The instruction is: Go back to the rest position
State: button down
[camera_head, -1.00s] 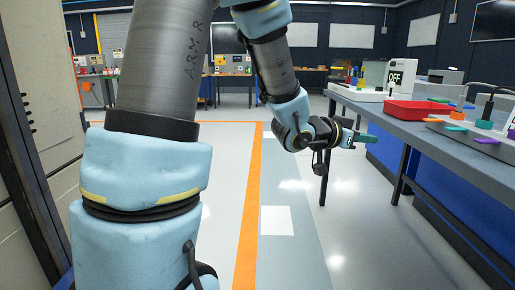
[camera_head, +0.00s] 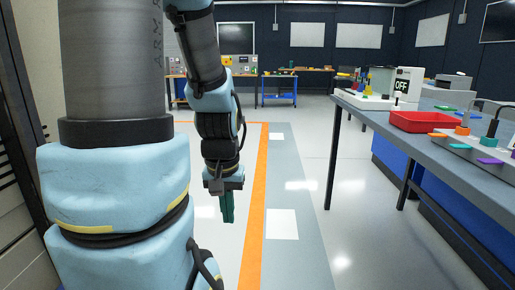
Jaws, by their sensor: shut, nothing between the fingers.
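My gripper (camera_head: 227,219) is in the middle left of the head view. Its green fingers point down and are together, with nothing seen between them. It hangs above the floor near the orange line, clear of the workbench on the right. My arm's grey and light blue links fill the left of the view and hide what lies behind them.
A grey workbench (camera_head: 447,158) runs along the right. An orange floor line (camera_head: 254,237) runs ahead. The floor between is clear.

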notch_tip(320, 180, up, 14)
jog(key=p, duration=1.2)
jog(key=shift+r+p, duration=0.15)
jog(key=shift+p, duration=0.2)
